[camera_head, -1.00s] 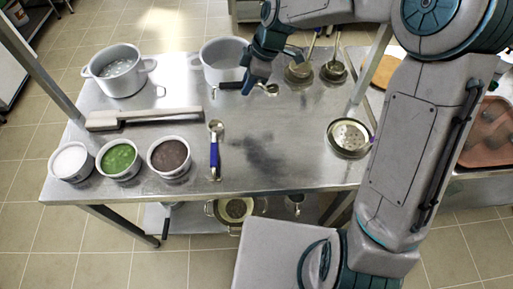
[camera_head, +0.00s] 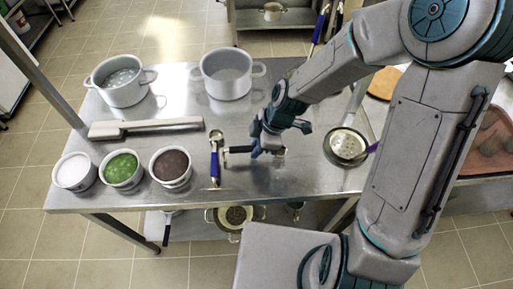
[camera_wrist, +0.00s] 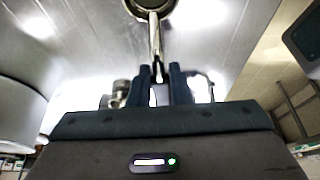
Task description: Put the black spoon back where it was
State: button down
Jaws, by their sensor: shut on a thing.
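The black spoon has a black handle (camera_head: 238,149) that points left and a metal bowl on the right side of my gripper. My gripper (camera_head: 266,149) is shut on the spoon, in the middle of the steel table, just right of the blue-handled spoon (camera_head: 215,160). In the wrist view my gripper (camera_wrist: 160,88) pinches the metal shaft, with the round bowl (camera_wrist: 150,6) at the top edge. I cannot tell whether the spoon touches the table.
Three bowls, with white (camera_head: 74,171), green (camera_head: 122,169) and dark (camera_head: 171,167) contents, stand at the front left. Two pots (camera_head: 121,80) (camera_head: 227,73) stand behind. A long grey-handled tool (camera_head: 146,127) lies between. The front middle is clear.

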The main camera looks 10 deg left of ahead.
jog(key=shift+f, duration=0.85)
jog(key=shift+f, duration=0.1)
jog(key=c, duration=1.3)
grip_release()
jog(key=shift+c, duration=0.2)
jog(key=v, duration=1.2)
jog(key=s+d+r+m+t+h, duration=0.2)
jog(key=s+d+r+m, duration=0.2)
jog(key=d+m, duration=0.5)
jog(key=s+d+r+m+t+h, duration=0.2)
jog(key=s+d+r+m, duration=0.3)
jog(key=d+m, duration=0.4)
jog(key=shift+r+m, duration=0.8)
jog(key=shift+m, duration=0.6)
